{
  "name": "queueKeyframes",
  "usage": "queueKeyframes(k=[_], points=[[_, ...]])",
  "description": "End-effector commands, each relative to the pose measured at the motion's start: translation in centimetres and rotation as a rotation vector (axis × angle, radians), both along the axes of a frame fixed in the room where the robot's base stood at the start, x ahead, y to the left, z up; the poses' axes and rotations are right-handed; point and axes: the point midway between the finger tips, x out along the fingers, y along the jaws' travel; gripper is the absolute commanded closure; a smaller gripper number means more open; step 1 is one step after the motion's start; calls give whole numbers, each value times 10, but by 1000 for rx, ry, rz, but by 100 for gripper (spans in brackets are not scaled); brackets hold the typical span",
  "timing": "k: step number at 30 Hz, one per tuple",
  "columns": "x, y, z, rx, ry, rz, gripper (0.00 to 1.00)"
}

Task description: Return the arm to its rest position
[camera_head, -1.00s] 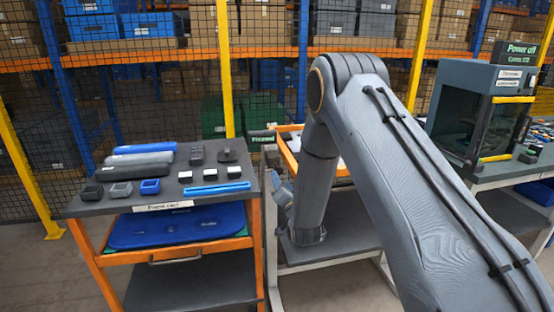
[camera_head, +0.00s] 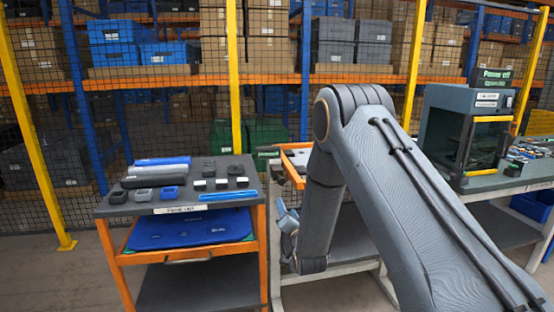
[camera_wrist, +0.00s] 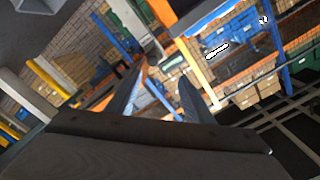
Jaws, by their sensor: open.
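My arm crosses the right half of the head view, bent at the elbow, with its forearm hanging down between the cart and the bench. My gripper (camera_head: 287,225) shows small at the left side of the forearm, partly hidden by it. In the wrist view my gripper (camera_wrist: 158,95) has its two fingers spread apart, with nothing between them. Shelving and a yellow post show beyond the fingers, tilted.
A dark-topped cart (camera_head: 230,208) with several small parts stands left of my gripper. A bench with an orange-edged tray (camera_head: 290,172) stands behind my forearm. A grey cabinet (camera_head: 440,130) with a glass front is at the right. Mesh fencing and shelves close the back.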

Motion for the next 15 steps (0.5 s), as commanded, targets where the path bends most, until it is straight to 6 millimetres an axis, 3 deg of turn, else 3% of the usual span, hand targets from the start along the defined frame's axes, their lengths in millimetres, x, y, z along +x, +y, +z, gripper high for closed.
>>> queueKeyframes(k=[8,15], points=[[-5,-10,6,-73,88,-8,53],[-18,-31,9,-174,217,-16,53]])
